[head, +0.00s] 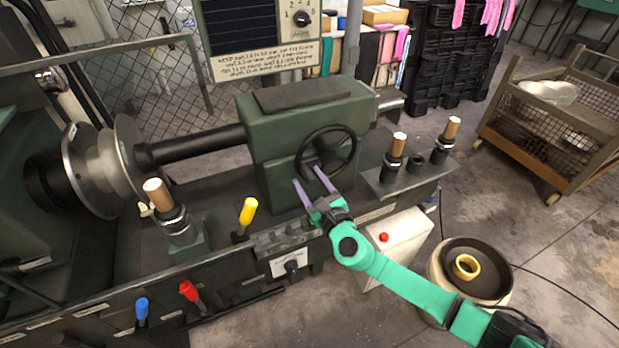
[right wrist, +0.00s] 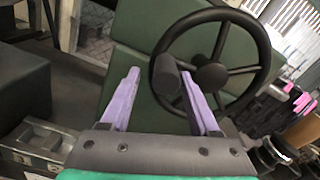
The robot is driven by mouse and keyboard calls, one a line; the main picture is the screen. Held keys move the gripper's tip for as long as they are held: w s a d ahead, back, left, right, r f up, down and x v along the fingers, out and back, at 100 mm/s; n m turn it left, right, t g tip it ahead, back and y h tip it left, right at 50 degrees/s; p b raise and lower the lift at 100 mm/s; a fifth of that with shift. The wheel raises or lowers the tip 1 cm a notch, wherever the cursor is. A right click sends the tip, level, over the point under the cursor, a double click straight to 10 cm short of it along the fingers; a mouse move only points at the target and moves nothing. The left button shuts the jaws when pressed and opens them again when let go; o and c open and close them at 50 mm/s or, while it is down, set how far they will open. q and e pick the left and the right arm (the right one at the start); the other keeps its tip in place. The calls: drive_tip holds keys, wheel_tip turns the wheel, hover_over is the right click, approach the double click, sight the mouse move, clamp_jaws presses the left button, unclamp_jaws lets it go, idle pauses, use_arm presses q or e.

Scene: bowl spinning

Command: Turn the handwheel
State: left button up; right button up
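The black spoked handwheel (head: 328,151) is on the front of the green machine housing (head: 268,130). It also shows large in the right wrist view (right wrist: 211,74), with a dark cylindrical handle (right wrist: 165,76) standing out from its left side. My right gripper (head: 307,176) is open at the lower left of the wheel. Its two purple fingers point at the wheel, and in the right wrist view the handle appears between their tips. Whether a finger touches the handle or rim I cannot tell. My left gripper is not in view.
A yellow-topped lever (head: 247,212) stands left of my right gripper. Posts with wooden tops (head: 397,147) stand right of the wheel. A white box with a red button (head: 397,240) is below my forearm. A round drum with a yellow ring (head: 466,266) is at right.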

drive_tip(key=shift+r, duration=0.2)
drive_tip(key=shift+s, duration=0.1)
drive_tip(key=b+v, duration=0.1)
drive_tip(key=v, duration=1.3)
drive_tip(key=shift+s+d+f, duration=0.1)
drive_tip(key=shift+f, duration=0.1)
